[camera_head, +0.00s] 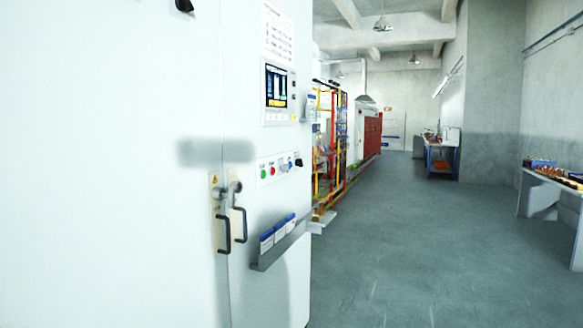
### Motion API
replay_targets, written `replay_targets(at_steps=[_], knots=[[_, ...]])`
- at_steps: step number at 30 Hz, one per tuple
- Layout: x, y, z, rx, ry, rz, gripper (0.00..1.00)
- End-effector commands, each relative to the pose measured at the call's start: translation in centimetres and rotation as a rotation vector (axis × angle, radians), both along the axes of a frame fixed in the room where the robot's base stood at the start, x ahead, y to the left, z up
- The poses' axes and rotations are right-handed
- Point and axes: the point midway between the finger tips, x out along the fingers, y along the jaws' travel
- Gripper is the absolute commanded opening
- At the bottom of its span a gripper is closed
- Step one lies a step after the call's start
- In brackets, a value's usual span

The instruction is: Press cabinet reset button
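A large white cabinet (130,110) fills the left half of the head view. Its front carries a small panel with a row of controls (281,169). A blue-white knob or button (286,165) and a black knob (299,162) follow to the right. I cannot read the labels, so which one is the reset button is not clear. A screen (276,87) is set above the row. My gripper is not in view.
Two black door handles (239,225) and a tray (282,245) holding blue-and-white booklets stick out below the controls. Open grey floor (420,250) lies to the right. A workbench (555,183) stands at the right edge. A red and yellow machine line (345,140) runs behind the cabinet.

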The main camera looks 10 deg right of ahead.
Motion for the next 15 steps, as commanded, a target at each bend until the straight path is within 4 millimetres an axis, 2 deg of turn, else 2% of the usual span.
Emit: replay_targets(at_steps=[1,8,15], knots=[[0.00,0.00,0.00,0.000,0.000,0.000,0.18],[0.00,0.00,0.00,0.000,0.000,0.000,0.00],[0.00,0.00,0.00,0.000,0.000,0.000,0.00]])
